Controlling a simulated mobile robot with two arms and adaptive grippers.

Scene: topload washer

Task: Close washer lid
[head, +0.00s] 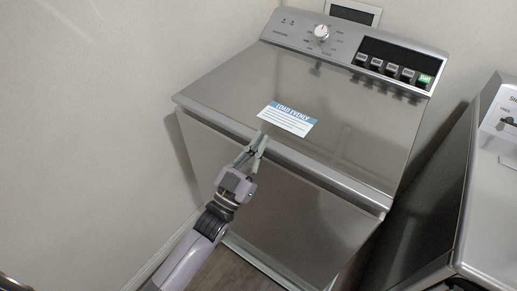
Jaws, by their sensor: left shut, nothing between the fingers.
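The washer lid (235,85) is a shiny grey metal panel with a blue and white "LOAD EVENLY" label. It lies down over the top of the topload washer (285,205), and I cannot tell whether a thin gap is left under its front edge. My left gripper (258,143) is shut and empty. Its fingertips are at the lid's front edge, just below the label. I cannot tell if they touch the lid. My right gripper is not in view.
The washer's control panel (290,30), with a round knob and a row of buttons, stands behind the lid. A second grey appliance (490,215) stands to the right, across a narrow dark gap. A plain wall (90,110) is on the left.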

